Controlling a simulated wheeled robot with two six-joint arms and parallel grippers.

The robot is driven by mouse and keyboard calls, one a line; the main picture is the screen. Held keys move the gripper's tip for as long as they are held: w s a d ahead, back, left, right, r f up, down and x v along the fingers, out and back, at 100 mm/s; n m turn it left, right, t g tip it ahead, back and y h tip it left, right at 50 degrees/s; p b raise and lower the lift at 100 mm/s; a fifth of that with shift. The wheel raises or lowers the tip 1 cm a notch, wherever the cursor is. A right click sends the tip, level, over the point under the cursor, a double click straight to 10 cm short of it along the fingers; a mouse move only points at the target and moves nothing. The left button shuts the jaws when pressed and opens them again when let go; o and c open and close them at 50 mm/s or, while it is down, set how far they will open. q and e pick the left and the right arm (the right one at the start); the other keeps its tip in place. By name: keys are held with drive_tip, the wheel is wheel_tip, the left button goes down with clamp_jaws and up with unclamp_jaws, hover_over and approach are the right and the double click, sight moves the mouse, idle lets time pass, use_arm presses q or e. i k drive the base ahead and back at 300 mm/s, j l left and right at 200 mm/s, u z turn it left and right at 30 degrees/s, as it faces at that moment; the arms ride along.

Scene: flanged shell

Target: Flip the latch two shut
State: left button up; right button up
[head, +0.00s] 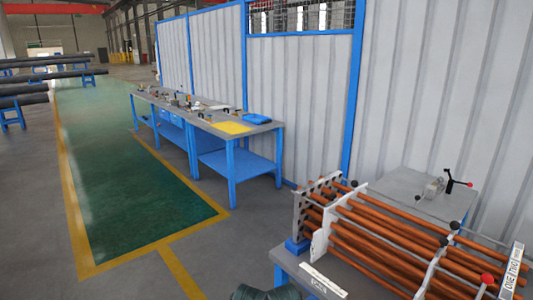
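A bundle of orange-brown tubes (385,238) runs through pale upright plates at the lower right. A white label plate (513,268) reading "ONE TWO" stands at the right edge. Near it are a red ball knob (487,279) and black ball knobs (454,225). I cannot tell which of these belongs to latch two, or whether that latch is open or shut. A dark rounded part at the bottom edge is probably mine. Neither gripper shows.
The tubes stand on a blue-legged table (288,262) with a white label (323,280) at its front. Behind them is a grey surface (400,190) with a clamp (435,188). A blue workbench (235,165) stands along the wall. The green floor lane (130,190) is clear.

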sight(444, 242)
drive_tip(key=z, duration=1.35)
